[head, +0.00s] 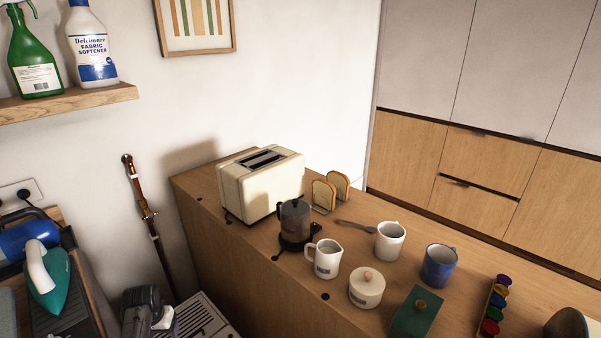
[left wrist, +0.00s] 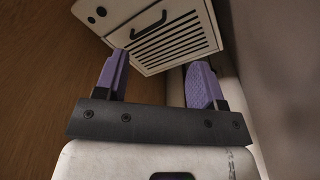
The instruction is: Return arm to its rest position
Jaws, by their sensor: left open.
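My left gripper shows at the bottom left of the head view (head: 168,322), low beside the wooden counter and partly cut by the frame edge. In the left wrist view my left gripper (left wrist: 160,68) has its two purple fingers spread apart with nothing between them. Beyond the fingertips is a white box with dark slots (left wrist: 172,42), which also shows in the head view (head: 207,316). The gap between fingertips and box cannot be judged. My right gripper is not in view.
The counter (head: 240,275) carries a cream toaster (head: 262,185), a dark pot (head: 295,220), a white jug (head: 327,260), mugs and a lidded jar (head: 366,288). A long brown stick (head: 148,215) leans on the wall. A teal iron (head: 48,285) stands at left.

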